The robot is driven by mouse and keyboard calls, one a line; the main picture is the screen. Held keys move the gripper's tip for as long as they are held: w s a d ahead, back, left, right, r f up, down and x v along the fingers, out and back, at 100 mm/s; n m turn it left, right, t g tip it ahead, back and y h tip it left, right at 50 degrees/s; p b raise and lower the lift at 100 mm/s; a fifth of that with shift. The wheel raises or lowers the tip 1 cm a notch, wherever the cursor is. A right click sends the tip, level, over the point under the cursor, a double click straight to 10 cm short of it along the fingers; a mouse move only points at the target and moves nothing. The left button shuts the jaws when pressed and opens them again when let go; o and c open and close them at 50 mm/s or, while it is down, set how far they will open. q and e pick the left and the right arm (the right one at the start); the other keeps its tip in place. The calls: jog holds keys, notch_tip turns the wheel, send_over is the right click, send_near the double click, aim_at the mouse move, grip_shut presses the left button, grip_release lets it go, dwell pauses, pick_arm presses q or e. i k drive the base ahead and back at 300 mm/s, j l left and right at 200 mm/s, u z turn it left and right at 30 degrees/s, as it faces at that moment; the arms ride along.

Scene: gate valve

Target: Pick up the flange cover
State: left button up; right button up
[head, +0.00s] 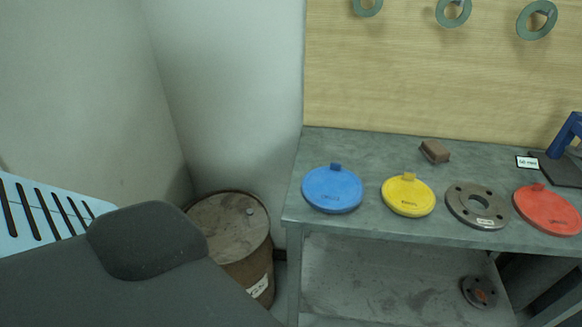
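Three round flange covers with small tabs lie flat on the grey workbench (375,150) in the head view. The blue cover (332,190) is at the bench's left end. The yellow cover (408,196) lies to its right. The red cover (548,210) is at the right edge of the view. A grey metal flange with bolt holes (477,206) lies between the yellow and red covers. I cannot tell which cover the task means. Neither of my grippers is in view.
A small brown block (434,151) and a white label card (527,162) lie toward the bench's back. A blue tool (565,135) stands at the right. A rusty barrel (232,235) stands left of the bench. Another flange (479,292) sits on the lower shelf. Rings hang on the wooden board.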

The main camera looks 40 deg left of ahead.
aim_at(333, 188)
jog(key=u, duration=1.1)
jog(key=i+l, duration=0.15)
jog(key=i, duration=0.25)
jog(key=i+l, duration=0.15)
jog(key=i, duration=0.25)
jog(key=k+l, duration=0.1)
jog(key=l, duration=0.2)
